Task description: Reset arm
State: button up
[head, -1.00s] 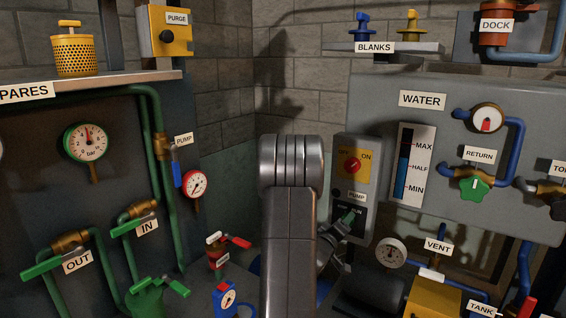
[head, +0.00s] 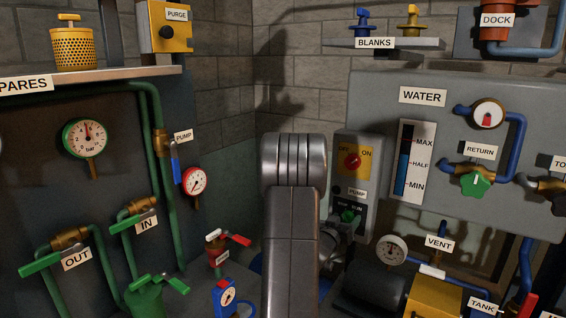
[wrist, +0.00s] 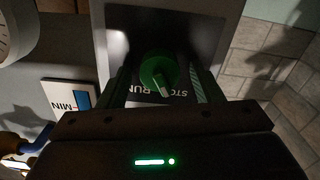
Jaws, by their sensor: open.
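The arm (head: 291,230) stands upright in the middle of the head view, and my gripper there is mostly hidden behind it. In the wrist view my gripper (wrist: 160,82) is open, with its two dark fingers on either side of a green knob (wrist: 155,73). The knob sits on the STOP/RUN plate, whose lettering is upside down there. No finger clearly touches it, though depth is hard to judge. In the head view the green knob (head: 347,215) shows on the grey pump box (head: 356,150), below a red ON/OFF switch (head: 352,161).
Close on the right stand a gauge (head: 391,249), a yellow tank (head: 434,297) and the WATER panel (head: 540,110) with its level gauge (head: 411,160). On the left are green pipes, valves and a small red-handled valve (head: 228,240). The wall behind the arm is bare.

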jog(key=m, duration=0.3)
jog(key=b+v, duration=0.2)
jog(key=v, duration=0.9)
